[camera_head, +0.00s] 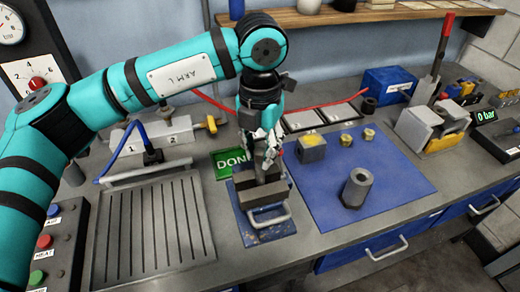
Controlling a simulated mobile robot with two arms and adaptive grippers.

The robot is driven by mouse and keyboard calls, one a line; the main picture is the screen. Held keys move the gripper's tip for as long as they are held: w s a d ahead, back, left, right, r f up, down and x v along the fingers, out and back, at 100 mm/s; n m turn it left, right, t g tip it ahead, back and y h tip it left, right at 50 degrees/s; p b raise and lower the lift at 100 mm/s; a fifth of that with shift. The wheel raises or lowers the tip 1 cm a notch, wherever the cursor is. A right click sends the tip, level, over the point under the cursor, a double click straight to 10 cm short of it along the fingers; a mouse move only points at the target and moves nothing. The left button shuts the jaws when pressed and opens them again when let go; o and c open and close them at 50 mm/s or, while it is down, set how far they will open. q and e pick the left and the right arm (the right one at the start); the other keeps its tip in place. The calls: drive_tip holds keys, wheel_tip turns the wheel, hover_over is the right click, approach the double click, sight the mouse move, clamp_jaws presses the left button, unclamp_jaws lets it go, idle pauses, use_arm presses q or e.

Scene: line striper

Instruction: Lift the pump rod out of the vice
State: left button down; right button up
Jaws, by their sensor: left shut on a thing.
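The vice (263,194) has dark grey jaws and a light bar handle, and sits on a blue base plate near the front edge of the bench. My left gripper (267,158) points down directly over the vice, with its fingers close together just above the jaws. It is shut on what appears to be the pump rod, which the fingers almost wholly hide. I cannot tell whether the rod is still between the jaws or clear of them. My right gripper is out of view.
Right of the vice, a blue mat (400,190) holds a grey hexagonal part (357,188), a block (312,148) and small brass nuts (347,141). A ribbed tray (153,235) lies left. A red-handled lever (436,60) rises at right.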

use_arm(q)
drive_tip(key=shift+r+p, duration=1.4)
drive_tip(key=shift+r, duration=1.85)
drive_tip(key=shift+f, duration=0.1)
